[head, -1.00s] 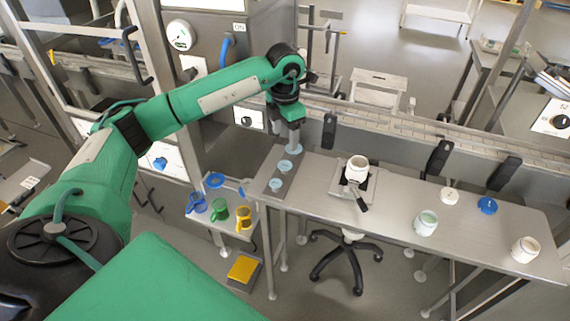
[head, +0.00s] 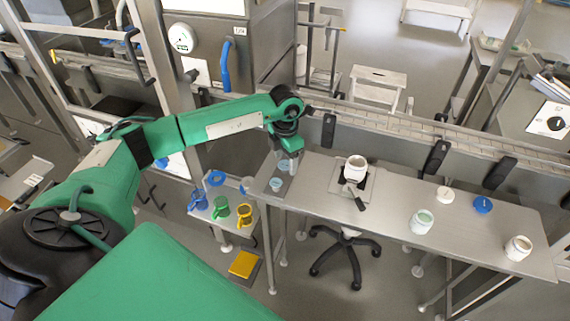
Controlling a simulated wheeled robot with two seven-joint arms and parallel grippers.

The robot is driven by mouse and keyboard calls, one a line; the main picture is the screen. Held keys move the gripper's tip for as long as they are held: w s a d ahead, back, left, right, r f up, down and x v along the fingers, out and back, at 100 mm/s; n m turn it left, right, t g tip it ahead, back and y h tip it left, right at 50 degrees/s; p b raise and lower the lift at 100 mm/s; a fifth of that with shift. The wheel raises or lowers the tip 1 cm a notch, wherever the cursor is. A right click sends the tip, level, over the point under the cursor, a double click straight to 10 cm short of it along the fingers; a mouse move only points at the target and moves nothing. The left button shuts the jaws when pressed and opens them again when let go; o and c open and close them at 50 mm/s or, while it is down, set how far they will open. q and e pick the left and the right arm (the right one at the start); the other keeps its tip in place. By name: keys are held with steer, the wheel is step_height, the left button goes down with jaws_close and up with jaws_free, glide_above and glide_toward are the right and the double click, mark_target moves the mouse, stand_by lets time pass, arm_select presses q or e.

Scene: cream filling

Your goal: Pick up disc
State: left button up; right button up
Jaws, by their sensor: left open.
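Light blue discs lie in a row on a dark strip (head: 265,178) at the left end of the steel table. The near disc (head: 276,183) is fully visible. The middle disc (head: 284,165) is partly covered by my left gripper (head: 291,166). The far end of the row is hidden behind the gripper. My left gripper points down at the middle disc, open, with nothing visible in its jaws. I cannot tell whether it touches the disc. My right gripper is not in view.
A white jar (head: 355,168) stands on a scale at mid-table. More jars (head: 421,221) (head: 518,247), a white lid (head: 445,194) and a blue lid (head: 483,204) lie to the right. Coloured cups (head: 221,207) stand on a lower side table. A conveyor rail runs behind.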

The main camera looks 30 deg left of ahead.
arm_select(q)
steer(key=shift+f, duration=0.1)
steer(key=shift+f+b, duration=0.15)
steer(key=shift+b, duration=0.15)
stand_by(0.4)
steer(key=c, duration=1.1)
